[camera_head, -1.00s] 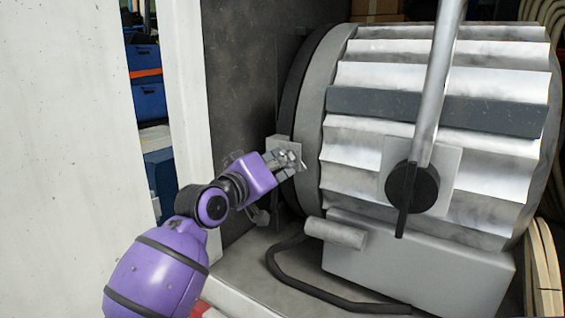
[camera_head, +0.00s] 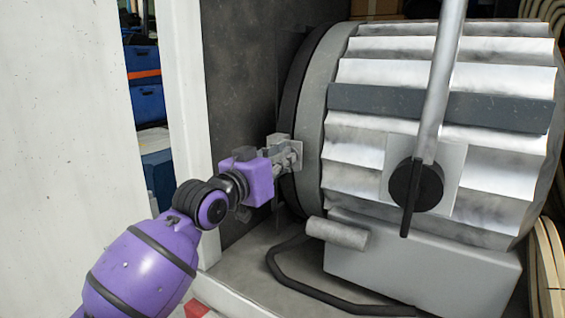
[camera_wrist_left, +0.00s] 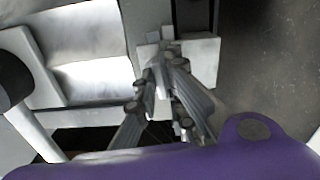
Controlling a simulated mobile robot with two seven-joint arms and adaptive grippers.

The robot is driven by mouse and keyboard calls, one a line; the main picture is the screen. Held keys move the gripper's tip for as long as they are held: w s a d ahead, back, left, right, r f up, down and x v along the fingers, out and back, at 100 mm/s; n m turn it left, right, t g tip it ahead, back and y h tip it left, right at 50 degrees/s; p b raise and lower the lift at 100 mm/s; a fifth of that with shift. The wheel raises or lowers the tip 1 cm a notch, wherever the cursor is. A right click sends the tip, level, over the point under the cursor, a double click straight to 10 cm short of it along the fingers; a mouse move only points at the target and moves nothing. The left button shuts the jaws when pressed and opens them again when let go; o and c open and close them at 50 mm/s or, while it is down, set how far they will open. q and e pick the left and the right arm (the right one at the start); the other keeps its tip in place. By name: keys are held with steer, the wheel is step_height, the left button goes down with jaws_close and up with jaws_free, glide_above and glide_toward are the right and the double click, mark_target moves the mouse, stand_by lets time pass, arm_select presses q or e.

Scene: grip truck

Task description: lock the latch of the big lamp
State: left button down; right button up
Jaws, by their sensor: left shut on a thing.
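The big lamp (camera_head: 440,70) is a large ribbed grey drum lying on its side on a grey base. Its latch (camera_head: 297,147) is a small grey metal piece with a plate on the lamp's left rim. In the left wrist view the latch plate (camera_wrist_left: 205,58) shows straight ahead of the fingers. My left gripper (camera_head: 288,157) is at the latch, its fingers closed on the latch piece; it also shows in the left wrist view (camera_wrist_left: 162,88). The fingers hide much of the latch. My right gripper is in neither view.
A dark wall panel (camera_head: 240,90) stands close behind and left of the latch. A white panel (camera_head: 70,120) fills the left side. A metal pole (camera_head: 440,80) crosses the lamp's front. A black cable (camera_head: 300,285) lies on the floor below. Blue crates (camera_head: 147,100) show behind the gap.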

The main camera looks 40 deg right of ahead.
arm_select(q)
steer(key=shift+m, duration=0.5)
steer(key=c, duration=1.8)
jaws_free()
steer(key=shift+c, duration=0.2)
steer(key=shift+a, duration=0.1)
steer(key=v, duration=1.2)
